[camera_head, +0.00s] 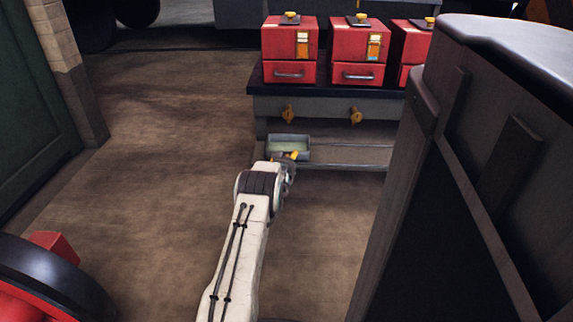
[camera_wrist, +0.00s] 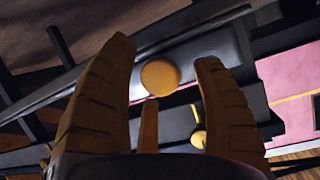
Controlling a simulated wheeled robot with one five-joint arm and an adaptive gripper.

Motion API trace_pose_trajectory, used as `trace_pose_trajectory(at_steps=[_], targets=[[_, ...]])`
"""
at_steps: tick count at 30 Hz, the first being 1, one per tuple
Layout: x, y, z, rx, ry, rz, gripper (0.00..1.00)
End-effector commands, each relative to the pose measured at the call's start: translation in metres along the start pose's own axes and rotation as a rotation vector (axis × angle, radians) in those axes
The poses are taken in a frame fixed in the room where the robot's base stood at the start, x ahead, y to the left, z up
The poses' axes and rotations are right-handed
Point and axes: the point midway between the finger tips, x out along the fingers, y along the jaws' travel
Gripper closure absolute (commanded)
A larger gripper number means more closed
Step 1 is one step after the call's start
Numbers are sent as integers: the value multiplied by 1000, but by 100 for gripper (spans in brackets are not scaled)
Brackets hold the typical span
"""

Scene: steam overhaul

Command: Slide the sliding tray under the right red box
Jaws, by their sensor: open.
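Three red boxes stand in a row on a dark bench: the left red box (camera_head: 289,50), the middle red box (camera_head: 358,52) and the right red box (camera_head: 408,48), whose right part is hidden by a dark cabinet. The sliding tray (camera_head: 288,140), a shallow grey-green tray, is at the left end of a rail (camera_head: 345,153), below the left box. My gripper (camera_head: 289,157) is at the tray's front. In the wrist view my open gripper (camera_wrist: 165,52) has a round yellow knob (camera_wrist: 160,77) showing between its fingers; contact cannot be told.
Brass fittings (camera_head: 289,114) hang under the bench edge, above the tray's level. A large dark cabinet (camera_head: 480,140) blocks the right foreground. A red and black round object (camera_head: 45,285) is at lower left. The brown floor (camera_head: 150,190) left of my arm is clear.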

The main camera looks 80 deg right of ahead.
Motion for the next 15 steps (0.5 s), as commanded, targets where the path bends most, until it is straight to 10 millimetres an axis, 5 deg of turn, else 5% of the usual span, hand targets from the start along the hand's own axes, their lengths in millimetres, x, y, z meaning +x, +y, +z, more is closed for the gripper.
trace_pose_trajectory(at_steps=[15], targets=[[10, 0, 0, 0, 0, 0, 39]])
